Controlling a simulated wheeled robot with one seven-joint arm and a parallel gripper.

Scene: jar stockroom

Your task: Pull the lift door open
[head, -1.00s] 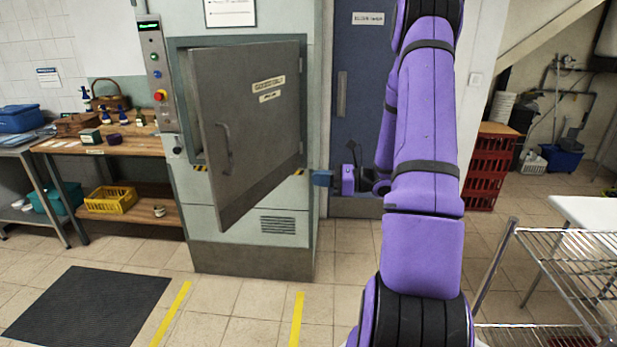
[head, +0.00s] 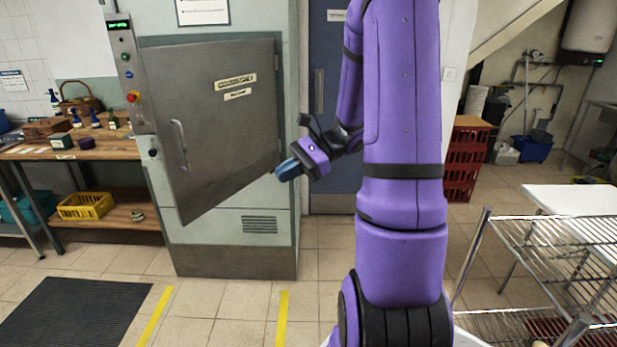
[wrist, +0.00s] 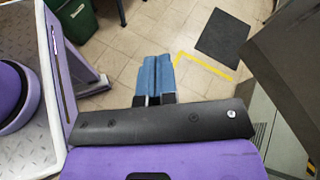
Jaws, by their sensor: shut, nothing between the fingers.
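The grey lift door (head: 215,110) stands ajar in the head view, its near left edge swung out from the cabinet and its right edge at the frame. Its bar handle (head: 180,145) is upright near the left edge. My gripper (head: 280,172) is by the door's lower right side, well right of the handle, and overlaps the cabinet front in the picture. Its blue fingers are together and empty; they also show in the wrist view (wrist: 155,72), pointing over bare floor. The handle is not clearly visible in the wrist view.
A control panel (head: 127,75) is left of the door. A wooden workbench (head: 85,150) stands at the left, a dark mat (head: 75,312) on the floor before it. A wire rack (head: 545,255) stands at the right. Tiled floor in front of the lift is free.

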